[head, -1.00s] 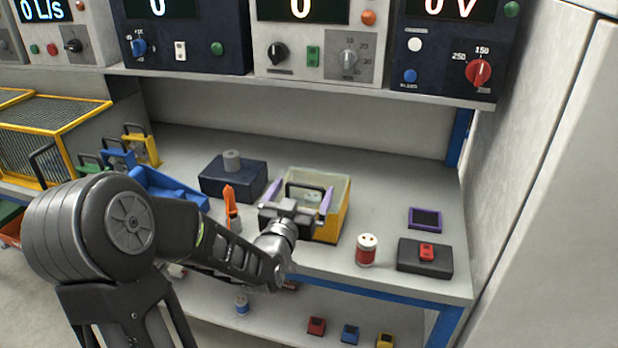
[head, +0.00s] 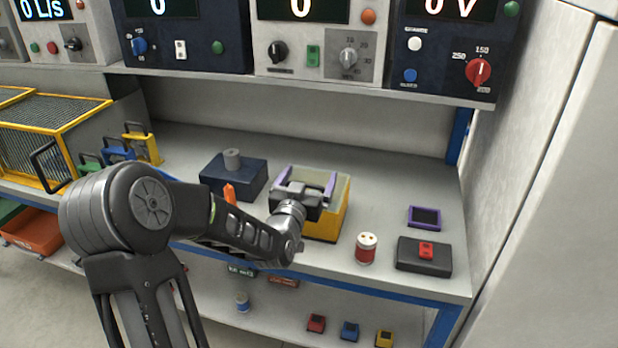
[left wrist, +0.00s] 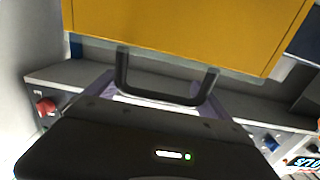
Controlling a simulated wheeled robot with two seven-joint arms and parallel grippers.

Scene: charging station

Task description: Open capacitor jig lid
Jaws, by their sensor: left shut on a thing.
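The capacitor jig (head: 326,223) is a yellow box with a clear, pale lid (head: 343,190), standing on the bench in the head view. In the left wrist view, its yellow wall (left wrist: 190,35) fills the top, with a dark U-shaped handle (left wrist: 165,97) below it. My left gripper (head: 306,180) is over the front of the jig, its purple fingers on either side of the handle and shut on it. The gripper body hides much of the lid in the head view, so I cannot tell if it is raised. My right gripper is out of view.
A dark block with a grey cylinder (head: 232,160) stands left of the jig. An orange-tipped tool (head: 229,193) is close to my left arm. A red-and-white capacitor (head: 366,248) and a black box with a red button (head: 425,256) stand to the right. Instruments hang above.

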